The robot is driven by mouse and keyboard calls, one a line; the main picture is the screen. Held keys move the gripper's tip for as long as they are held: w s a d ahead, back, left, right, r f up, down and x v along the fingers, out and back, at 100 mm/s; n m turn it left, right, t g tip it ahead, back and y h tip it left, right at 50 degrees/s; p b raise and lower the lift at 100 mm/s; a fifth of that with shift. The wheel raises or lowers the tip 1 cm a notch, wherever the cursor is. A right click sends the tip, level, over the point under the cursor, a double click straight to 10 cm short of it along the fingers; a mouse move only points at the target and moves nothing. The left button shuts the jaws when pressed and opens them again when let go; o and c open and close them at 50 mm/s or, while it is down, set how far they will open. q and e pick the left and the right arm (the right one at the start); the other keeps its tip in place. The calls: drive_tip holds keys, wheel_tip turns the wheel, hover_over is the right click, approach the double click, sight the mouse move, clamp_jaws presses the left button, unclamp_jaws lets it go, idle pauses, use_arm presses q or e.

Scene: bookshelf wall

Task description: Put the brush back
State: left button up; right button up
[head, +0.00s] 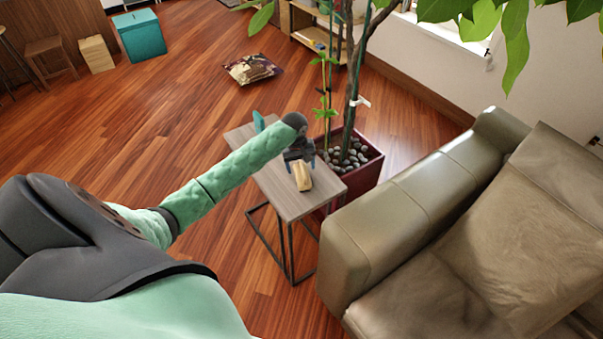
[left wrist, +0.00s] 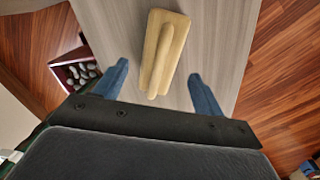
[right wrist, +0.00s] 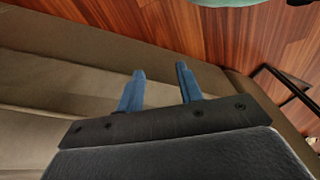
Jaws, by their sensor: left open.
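The brush (head: 303,176), a pale wooden block with a raised grip along it, lies on the small grey side table (head: 297,208). It also shows in the left wrist view (left wrist: 176,30), with its grip pointing toward my left gripper. My left gripper (head: 299,157) is open and empty, just above and beside the brush in the head view. In the left wrist view its blue fingertips (left wrist: 158,76) stand apart on either side of the grip's near end. My right gripper (right wrist: 160,72) is open and empty over the sofa, outside the head view.
A green sofa (head: 400,215) stands close to the table's right. A red planter (head: 368,170) with stones and a tree is behind the table. A small teal object (head: 258,121) is at the table's far end. Wooden floor lies open at left.

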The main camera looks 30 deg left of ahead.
sight(299, 175)
use_arm(q)
wheel_tip(299, 175, up, 8)
drive_tip(key=b, duration=0.1)
drive_tip(key=shift+s+a, duration=0.3)
use_arm(e)
drive_tip(key=shift+w+a+r, duration=0.15)
drive_tip(key=shift+w+r, duration=0.05)
drive_tip(key=shift+r, duration=0.55)
drive_tip(key=shift+w+a+r, duration=0.15)
drive_tip(key=shift+w+r, duration=0.05)
drive_tip(key=shift+r, duration=0.55)
drive_tip(key=shift+w+a+r, duration=0.15)
drive_tip(key=shift+w+r, duration=0.05)
drive_tip(key=shift+r, duration=0.55)
use_arm(q)
drive_tip(key=shift+f, duration=0.1)
